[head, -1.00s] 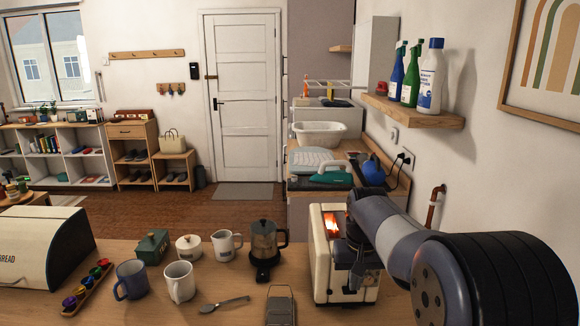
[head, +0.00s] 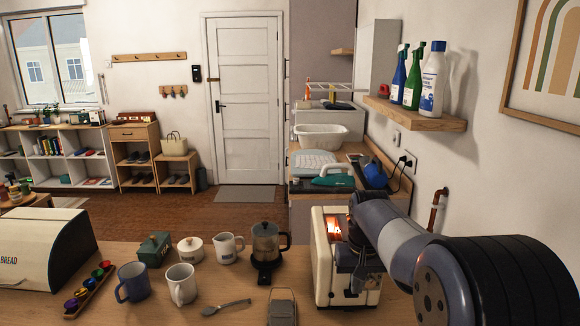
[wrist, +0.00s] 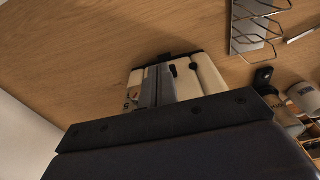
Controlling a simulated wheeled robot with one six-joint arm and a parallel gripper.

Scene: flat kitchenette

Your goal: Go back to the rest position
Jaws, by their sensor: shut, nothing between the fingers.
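My gripper (head: 358,284) hangs at the end of my grey and black arm at the right of the head view. It is in front of the right side of the cream toaster (head: 321,262) and hides part of it. I cannot tell whether they touch. An orange glow shows at the toaster's top. In the wrist view the cream toaster (wrist: 207,75) shows beyond my dark gripper body, which covers the lower part of that picture. My gripper is shut and empty.
On the counter are a coffee press (head: 265,243), white mug (head: 181,284), blue mug (head: 133,281), spoon (head: 226,307), green box (head: 154,248) and bread bin (head: 38,250). A shelf (head: 415,114) with bottles is above my arm. A wire rack (wrist: 258,25) shows in the wrist view.

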